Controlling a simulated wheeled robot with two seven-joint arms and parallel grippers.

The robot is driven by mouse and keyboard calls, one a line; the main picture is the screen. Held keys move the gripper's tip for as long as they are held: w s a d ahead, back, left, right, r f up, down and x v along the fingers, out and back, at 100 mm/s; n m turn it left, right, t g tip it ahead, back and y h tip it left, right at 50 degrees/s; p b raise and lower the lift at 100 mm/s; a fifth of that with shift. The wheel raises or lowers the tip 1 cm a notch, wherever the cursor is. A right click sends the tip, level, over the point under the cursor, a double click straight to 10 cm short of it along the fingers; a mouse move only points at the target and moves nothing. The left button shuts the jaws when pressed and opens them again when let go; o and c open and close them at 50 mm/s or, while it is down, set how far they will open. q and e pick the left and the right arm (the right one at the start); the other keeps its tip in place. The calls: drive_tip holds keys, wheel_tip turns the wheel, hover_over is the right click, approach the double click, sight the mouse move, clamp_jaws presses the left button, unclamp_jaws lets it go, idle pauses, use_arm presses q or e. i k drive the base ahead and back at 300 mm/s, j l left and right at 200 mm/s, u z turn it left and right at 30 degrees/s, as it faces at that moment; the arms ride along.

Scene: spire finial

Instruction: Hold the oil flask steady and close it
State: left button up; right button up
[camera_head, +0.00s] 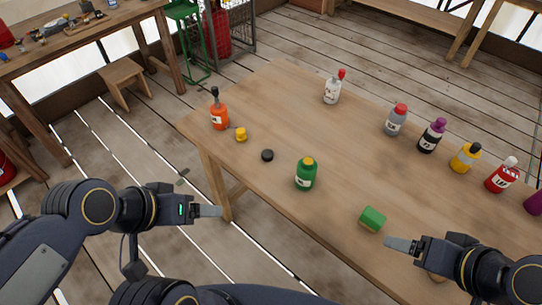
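A green bottle (306,174) with a white label and a yellow top stands upright near the table's front left edge. Which bottle is the oil flask I cannot tell; no label is readable as oil. A small yellow cap (241,135) and a black cap (267,155) lie loose to its left. My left gripper (212,211) is left of the green bottle, off the table's edge and touching nothing. My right gripper (397,244) is over the table's front, just right of a green block (373,219), apart from the bottles. Their finger gaps are not visible.
An orange bottle (219,111) stands at the left corner, a white bottle (332,89) at the back. Grey (396,120), black (432,136), yellow (465,157), red (501,175) and purple (535,203) bottles line the right. The table's middle (350,145) is clear.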

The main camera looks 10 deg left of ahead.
sight(307, 167)
drive_tip(key=i+j, duration=0.15)
drive_tip(key=j, duration=0.2)
drive_tip(key=i+j, duration=0.15)
drive_tip(key=j, duration=0.2)
drive_tip(key=i+j, duration=0.15)
drive_tip(key=j, duration=0.15)
drive_tip(key=i+j, duration=0.15)
drive_tip(key=j, duration=0.2)
drive_tip(key=i+j, duration=0.1)
drive_tip(key=j, duration=0.25)
drive_tip(key=z, duration=1.55)
